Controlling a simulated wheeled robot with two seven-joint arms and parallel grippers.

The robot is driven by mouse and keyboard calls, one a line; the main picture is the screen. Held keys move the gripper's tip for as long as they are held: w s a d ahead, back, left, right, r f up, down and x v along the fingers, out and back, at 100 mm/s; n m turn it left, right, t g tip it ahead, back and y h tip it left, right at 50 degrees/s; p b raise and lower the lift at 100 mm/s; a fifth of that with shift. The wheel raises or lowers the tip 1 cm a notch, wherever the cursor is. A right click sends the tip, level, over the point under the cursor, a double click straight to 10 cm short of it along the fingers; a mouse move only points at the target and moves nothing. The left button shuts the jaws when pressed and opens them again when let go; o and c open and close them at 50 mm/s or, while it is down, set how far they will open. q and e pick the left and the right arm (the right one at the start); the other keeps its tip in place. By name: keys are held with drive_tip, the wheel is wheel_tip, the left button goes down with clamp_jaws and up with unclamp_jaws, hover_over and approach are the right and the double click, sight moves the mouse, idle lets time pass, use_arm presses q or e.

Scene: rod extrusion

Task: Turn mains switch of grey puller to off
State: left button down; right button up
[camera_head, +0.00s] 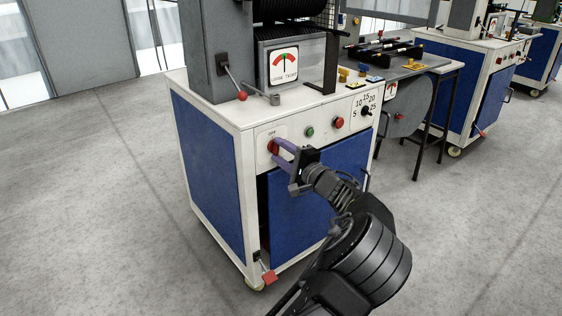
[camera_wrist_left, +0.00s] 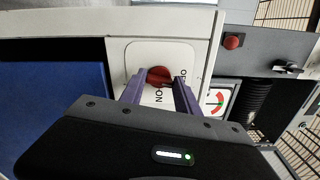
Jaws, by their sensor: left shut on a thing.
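The grey puller (camera_head: 203,48) stands on a white cabinet with blue panels. Its mains switch is a red knob (camera_head: 272,146) on a white plate at the left end of the front panel. In the left wrist view the red knob (camera_wrist_left: 158,75) lies lengthwise across the picture, with "OFF" to its right and "ON" below it. My left gripper (camera_head: 279,149) is at the knob, its purple fingers on either side of it and shut on it. The fingers (camera_wrist_left: 157,92) partly cover the plate. My right gripper is in neither view.
Right of the switch are a green button (camera_head: 309,132), a red button (camera_head: 338,122) and a numbered black dial (camera_head: 366,111). A red-tipped lever (camera_head: 241,95) sticks out above. A blue door (camera_head: 318,190) is below my gripper. Open floor lies left.

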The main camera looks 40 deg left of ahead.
use_arm(q)
drive_tip(key=shift+f+n+b, duration=0.25)
drive_tip(key=shift+n+b, duration=0.65)
drive_tip(key=shift+r+n+b, duration=0.1)
drive_tip(key=shift+n+b, duration=0.2)
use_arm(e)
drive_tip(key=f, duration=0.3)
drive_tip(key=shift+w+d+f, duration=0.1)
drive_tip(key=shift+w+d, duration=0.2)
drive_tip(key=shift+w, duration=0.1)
use_arm(q)
drive_tip(key=c, duration=0.9)
unclamp_jaws()
drive_tip(key=shift+r, duration=0.1)
drive_tip(key=p+v, duration=0.1)
drive_tip(key=v, duration=0.6)
drive_tip(key=shift+s+d+p, duration=0.15)
drive_tip(key=shift+d+p, duration=0.25)
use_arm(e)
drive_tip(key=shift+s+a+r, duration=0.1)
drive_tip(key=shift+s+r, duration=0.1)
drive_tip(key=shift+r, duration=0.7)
